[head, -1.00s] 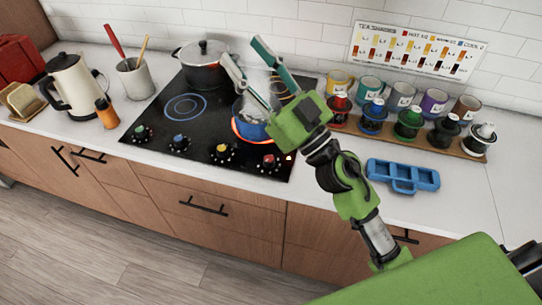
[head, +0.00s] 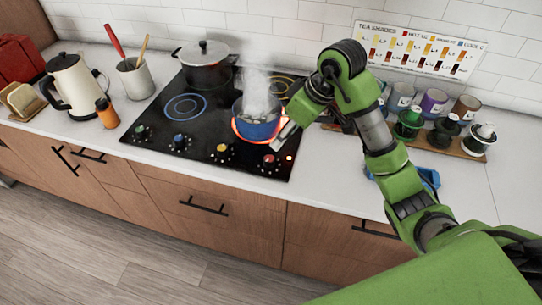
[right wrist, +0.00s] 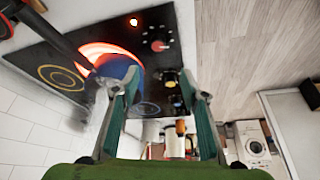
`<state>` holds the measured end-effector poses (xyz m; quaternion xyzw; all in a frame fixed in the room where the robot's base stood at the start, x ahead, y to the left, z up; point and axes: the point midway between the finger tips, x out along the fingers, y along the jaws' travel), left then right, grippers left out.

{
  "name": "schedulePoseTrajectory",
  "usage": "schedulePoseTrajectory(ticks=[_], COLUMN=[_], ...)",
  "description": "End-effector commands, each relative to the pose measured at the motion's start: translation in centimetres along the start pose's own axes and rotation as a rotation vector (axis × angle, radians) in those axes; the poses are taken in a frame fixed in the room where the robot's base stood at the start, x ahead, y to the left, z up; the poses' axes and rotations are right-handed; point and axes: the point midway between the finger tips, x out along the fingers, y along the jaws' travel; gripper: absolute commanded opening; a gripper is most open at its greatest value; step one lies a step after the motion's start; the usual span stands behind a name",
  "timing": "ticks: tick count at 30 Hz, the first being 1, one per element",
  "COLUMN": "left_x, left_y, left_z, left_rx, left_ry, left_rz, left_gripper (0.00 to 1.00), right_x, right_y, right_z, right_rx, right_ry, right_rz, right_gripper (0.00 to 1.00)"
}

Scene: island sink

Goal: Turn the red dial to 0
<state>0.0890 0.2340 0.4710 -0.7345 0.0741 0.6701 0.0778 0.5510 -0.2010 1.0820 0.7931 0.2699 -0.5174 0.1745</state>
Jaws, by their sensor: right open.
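The red dial (head: 269,160) sits at the right end of the row of dials along the front edge of the black cooktop (head: 215,187). In the right wrist view the red dial (right wrist: 158,45) lies beyond the fingertips, roughly in line with the gap between them. A small orange-red light glows near it. My right gripper (head: 286,136) is to the right of the blue pot and just behind the dial, apart from it, and partly hidden by my own arm. In the right wrist view my right gripper (right wrist: 160,77) is open and empty. My left gripper is not in view.
The steaming blue pot (head: 258,128) stands on a glowing red burner, close beside my right gripper. Yellow, blue and green dials continue left along the row. A dark pot (head: 205,72) stands at the back. A blue tray (head: 429,178) is partly hidden by my arm.

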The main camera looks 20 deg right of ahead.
Motion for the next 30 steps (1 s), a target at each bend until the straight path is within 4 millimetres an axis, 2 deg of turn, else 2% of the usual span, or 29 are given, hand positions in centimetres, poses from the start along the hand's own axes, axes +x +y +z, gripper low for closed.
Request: schedulePoseTrajectory(ticks=[4, 8, 21, 25, 30], left_x=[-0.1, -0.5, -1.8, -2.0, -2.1], left_y=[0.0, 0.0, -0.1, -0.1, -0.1], left_z=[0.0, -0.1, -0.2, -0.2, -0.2], left_rx=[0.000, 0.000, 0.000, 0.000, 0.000], left_ry=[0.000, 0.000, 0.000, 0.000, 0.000], left_rz=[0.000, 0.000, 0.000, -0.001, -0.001], left_gripper=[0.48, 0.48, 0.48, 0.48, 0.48], right_x=[0.5, 2.4, 11.2, 12.7, 13.6], right_y=[0.5, 0.5, 0.6, 0.5, 0.6], right_z=[0.6, 0.7, 0.8, 0.8, 0.8], right_rx=[0.030, 0.028, 0.026, 0.025, 0.025], right_ry=[-0.029, -0.031, -0.027, -0.024, -0.022], right_rz=[0.015, 0.013, 0.013, 0.012, 0.013], right_gripper=[0.40, 0.40, 0.40, 0.40, 0.40])
